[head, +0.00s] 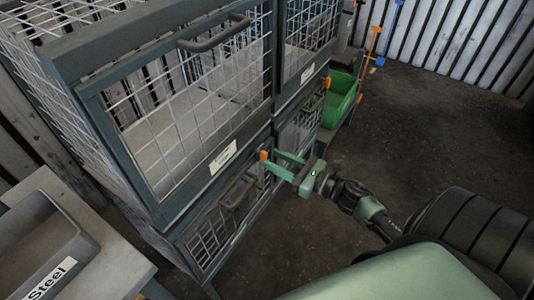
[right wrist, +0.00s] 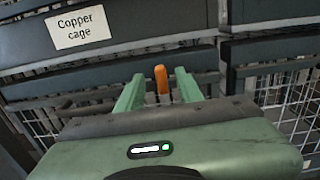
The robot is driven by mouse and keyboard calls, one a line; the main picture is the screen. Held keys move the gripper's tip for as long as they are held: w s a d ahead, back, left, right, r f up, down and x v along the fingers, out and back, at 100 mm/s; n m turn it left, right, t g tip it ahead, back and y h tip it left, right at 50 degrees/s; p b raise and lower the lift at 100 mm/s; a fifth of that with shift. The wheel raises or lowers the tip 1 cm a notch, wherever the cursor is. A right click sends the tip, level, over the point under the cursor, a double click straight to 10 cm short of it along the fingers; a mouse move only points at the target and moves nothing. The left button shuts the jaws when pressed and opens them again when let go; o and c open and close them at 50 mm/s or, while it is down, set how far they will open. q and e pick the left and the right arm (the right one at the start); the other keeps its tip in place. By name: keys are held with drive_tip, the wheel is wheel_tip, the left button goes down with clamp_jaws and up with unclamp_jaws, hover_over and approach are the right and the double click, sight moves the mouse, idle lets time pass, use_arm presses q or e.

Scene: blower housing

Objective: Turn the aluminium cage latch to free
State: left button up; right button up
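An orange latch (head: 264,155) sits on the cage frame, near the corner where the cage doors meet. My right gripper (head: 273,161) is at this latch with its two green fingers apart. In the right wrist view the latch (right wrist: 162,78) stands upright between the fingers, with a gap on each side. A label reading "Copper cage" (right wrist: 82,27) is above left of it there. A second orange latch (head: 328,82) is farther back on the cage frame. No aluminium label can be read, so I cannot tell which latch is the aluminium one. My left gripper is not in view.
The mesh cage doors (head: 190,110) have dark bar handles (head: 214,33). A green bin (head: 340,97) stands beyond the cages. A grey tray labelled "Steel" (head: 40,235) is on a table at the lower left. The floor (head: 420,120) at right is open.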

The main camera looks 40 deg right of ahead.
sight(266, 156)
drive_tip(key=shift+x, duration=1.25)
drive_tip(key=shift+w, duration=0.25)
clamp_jaws()
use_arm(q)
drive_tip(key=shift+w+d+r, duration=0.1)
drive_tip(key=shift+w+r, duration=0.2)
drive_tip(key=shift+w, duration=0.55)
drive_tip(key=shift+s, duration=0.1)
use_arm(e)
drive_tip(key=shift+m, duration=0.3)
use_arm(q)
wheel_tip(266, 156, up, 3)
drive_tip(key=p, duration=0.3)
use_arm(e)
drive_tip(key=m, duration=1.7)
drive_tip(key=shift+d+f, duration=0.1)
drive_tip(key=shift+f, duration=0.1)
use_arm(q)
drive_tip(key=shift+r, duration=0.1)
use_arm(e)
drive_tip(key=shift+m, duration=0.4)
